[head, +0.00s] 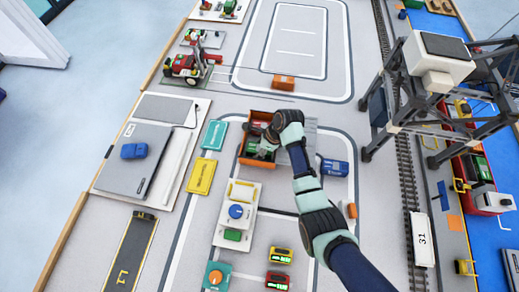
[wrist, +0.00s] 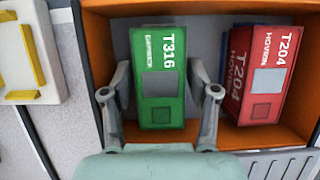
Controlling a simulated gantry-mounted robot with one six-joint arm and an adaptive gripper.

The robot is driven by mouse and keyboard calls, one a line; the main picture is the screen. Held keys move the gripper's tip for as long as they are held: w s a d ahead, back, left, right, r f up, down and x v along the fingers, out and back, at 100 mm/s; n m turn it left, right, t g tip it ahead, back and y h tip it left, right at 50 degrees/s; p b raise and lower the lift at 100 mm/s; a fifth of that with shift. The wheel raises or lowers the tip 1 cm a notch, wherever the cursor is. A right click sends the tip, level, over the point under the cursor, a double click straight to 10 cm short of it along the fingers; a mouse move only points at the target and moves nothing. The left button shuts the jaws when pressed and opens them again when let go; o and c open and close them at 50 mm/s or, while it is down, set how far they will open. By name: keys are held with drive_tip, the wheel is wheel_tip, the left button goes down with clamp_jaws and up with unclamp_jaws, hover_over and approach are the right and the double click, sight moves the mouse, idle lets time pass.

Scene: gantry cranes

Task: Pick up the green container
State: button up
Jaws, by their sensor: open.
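The green container (wrist: 158,60), marked T316, lies in an orange-walled box (wrist: 105,3) in the wrist view. My gripper (wrist: 162,95) is open, with one finger on each side of the green container's near part. I cannot tell whether the fingers touch it. A red container (wrist: 264,80), marked T204, lies to its right in the same box. In the head view my gripper (head: 263,133) is over the orange box (head: 240,150), and the green container (head: 262,152) is partly hidden by my gripper.
A blue toy car (head: 335,167) stands right of the box. A grey gantry crane (head: 437,75) stands over the tracks at right. Teal (head: 215,135) and yellow (head: 201,177) plates lie left of the box.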

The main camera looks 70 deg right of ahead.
drive_tip(key=c, duration=1)
drive_tip(key=shift+b, duration=0.3)
